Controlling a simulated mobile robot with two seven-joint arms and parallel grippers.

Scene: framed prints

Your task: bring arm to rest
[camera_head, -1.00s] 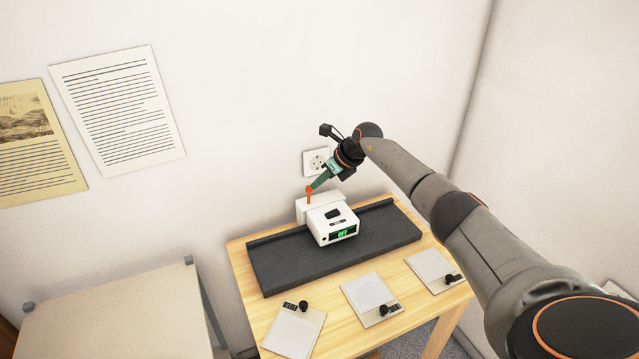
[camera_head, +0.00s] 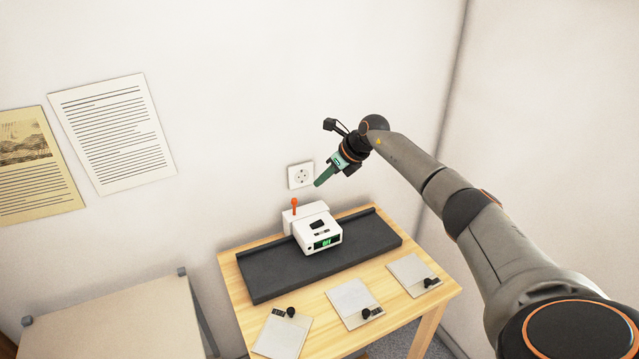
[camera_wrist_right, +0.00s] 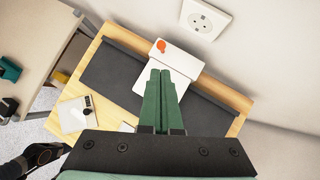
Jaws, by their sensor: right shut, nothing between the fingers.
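My right gripper (camera_head: 321,181) is shut and empty. It hangs in the air above and to the right of a white device (camera_head: 318,233) with an orange-tipped lever (camera_head: 294,203) and a green display. In the right wrist view its green fingers (camera_wrist_right: 159,84) lie together, overlapping the white device (camera_wrist_right: 172,68) in the picture; the orange knob (camera_wrist_right: 160,46) shows beyond the fingertips. My right arm reaches in from the lower right. My left gripper does not show in the head view; a green and dark part at the left edge of the wrist view is unclear.
The device stands on a dark mat (camera_head: 270,279) on a wooden table (camera_head: 237,304). Several light plates with black knobs lie in front. A wall socket (camera_head: 301,175) is close behind the gripper. A beige table (camera_head: 115,315) stands left.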

